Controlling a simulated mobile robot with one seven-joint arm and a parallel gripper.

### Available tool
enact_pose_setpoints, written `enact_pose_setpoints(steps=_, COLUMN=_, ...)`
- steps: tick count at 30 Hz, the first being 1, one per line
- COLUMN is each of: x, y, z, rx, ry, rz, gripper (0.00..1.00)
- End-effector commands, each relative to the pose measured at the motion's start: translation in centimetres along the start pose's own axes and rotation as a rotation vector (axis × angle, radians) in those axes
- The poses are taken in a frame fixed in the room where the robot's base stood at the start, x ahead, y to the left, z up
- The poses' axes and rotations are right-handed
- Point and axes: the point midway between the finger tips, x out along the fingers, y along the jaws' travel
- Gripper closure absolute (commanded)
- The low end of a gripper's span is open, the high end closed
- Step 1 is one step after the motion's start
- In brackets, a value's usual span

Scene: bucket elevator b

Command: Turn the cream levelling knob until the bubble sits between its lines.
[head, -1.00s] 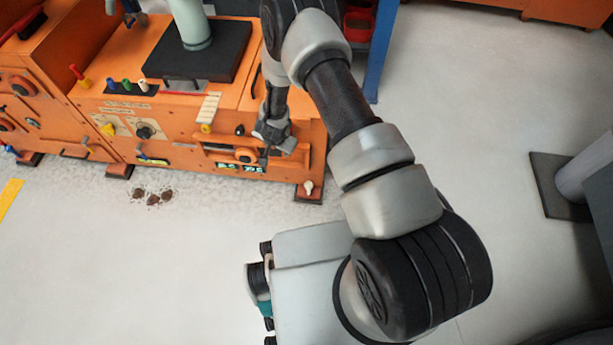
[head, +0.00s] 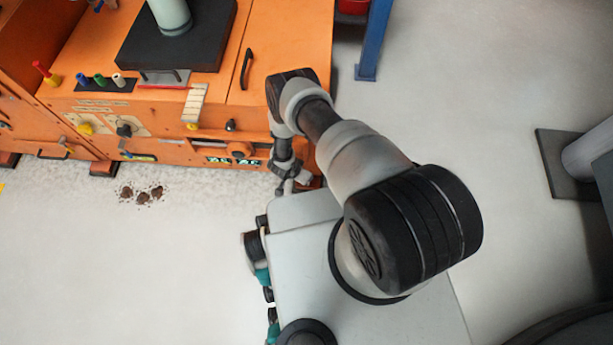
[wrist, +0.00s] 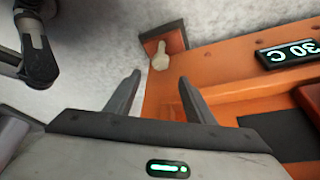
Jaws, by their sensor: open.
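In the head view my gripper (head: 291,186) is low at the right end of the orange machine (head: 262,120), by that corner. There I cannot make out the knob behind it. I cannot make out the bubble or its lines in either view.
A lit display (wrist: 288,54) reading "30 C" is on the orange panel to the right of the knob. Brown clumps (head: 143,194) lie on the floor at left. A blue post (head: 375,40) stands behind the machine's right end.

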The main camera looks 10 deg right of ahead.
Motion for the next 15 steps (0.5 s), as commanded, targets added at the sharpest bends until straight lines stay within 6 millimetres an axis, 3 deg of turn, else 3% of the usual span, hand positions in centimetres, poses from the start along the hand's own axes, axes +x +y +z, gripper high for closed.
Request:
enact_pose_setpoints(steps=1, x=1.7, y=0.1, z=0.2, rx=0.002, ry=0.001, rz=0.001, gripper=0.51)
enact_pose_setpoints(steps=6, x=5.4, y=0.1, z=0.2, rx=0.002, ry=0.001, rz=0.000, gripper=0.51)
enact_pose_setpoints(steps=15, x=9.4, y=0.0, z=0.1, rx=0.000, ry=0.001, rz=0.000, gripper=0.51)
